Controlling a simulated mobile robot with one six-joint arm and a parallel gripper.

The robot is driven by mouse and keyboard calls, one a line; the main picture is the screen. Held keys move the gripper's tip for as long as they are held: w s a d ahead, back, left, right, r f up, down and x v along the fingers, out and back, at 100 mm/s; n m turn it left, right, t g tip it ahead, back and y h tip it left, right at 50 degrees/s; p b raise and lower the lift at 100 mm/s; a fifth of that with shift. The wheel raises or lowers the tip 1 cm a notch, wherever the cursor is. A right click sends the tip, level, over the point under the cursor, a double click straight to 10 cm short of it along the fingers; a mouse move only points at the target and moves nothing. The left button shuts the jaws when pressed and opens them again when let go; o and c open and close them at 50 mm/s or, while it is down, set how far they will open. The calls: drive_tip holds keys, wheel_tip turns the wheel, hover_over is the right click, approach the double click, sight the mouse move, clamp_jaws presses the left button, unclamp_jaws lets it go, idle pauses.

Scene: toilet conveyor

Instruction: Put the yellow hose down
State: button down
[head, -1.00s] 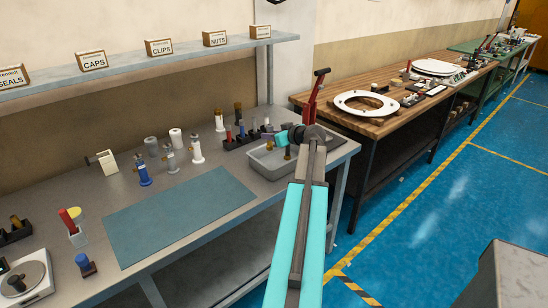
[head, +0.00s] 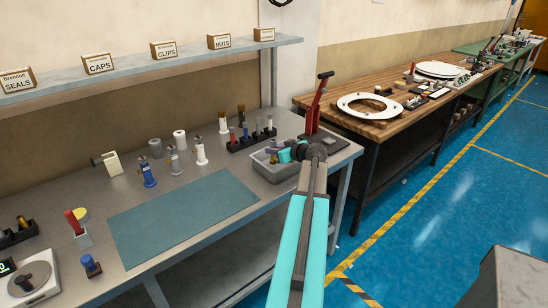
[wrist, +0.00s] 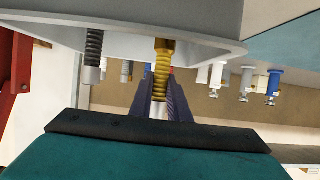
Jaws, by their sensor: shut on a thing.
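The yellow hose (wrist: 162,68), a short ribbed piece with a gold-coloured end, is between the two dark fingers of my gripper (wrist: 161,95) in the wrist view. My gripper is shut on it. The hose is at the grey tray (wrist: 215,20), with its gold end against the tray's inside. I cannot tell whether it touches the tray floor. A grey ribbed hose (wrist: 94,50) is beside it, apart from the fingers. In the head view my teal gripper (head: 286,153) is low at the tray (head: 272,176), and my wrist hides part of the tray.
A red-handled lever press (head: 319,105) stands just behind my wrist. A dark rack (head: 252,141) with coloured pieces is behind the tray. Several bottle-like sprayers (head: 148,175) stand to the left. The blue-grey mat (head: 180,212) is clear.

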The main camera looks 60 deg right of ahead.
sight(274, 159)
drive_tip(key=shift+f+p, duration=0.4)
drive_tip(key=shift+f, duration=1.2)
drive_tip(key=shift+f, duration=0.15)
drive_tip(key=c, duration=1.7)
unclamp_jaws()
drive_tip(key=shift+o, duration=0.2)
drive_tip(key=shift+r, duration=0.2)
drive_tip(key=b+v, duration=0.3)
drive_tip(key=v, duration=0.9)
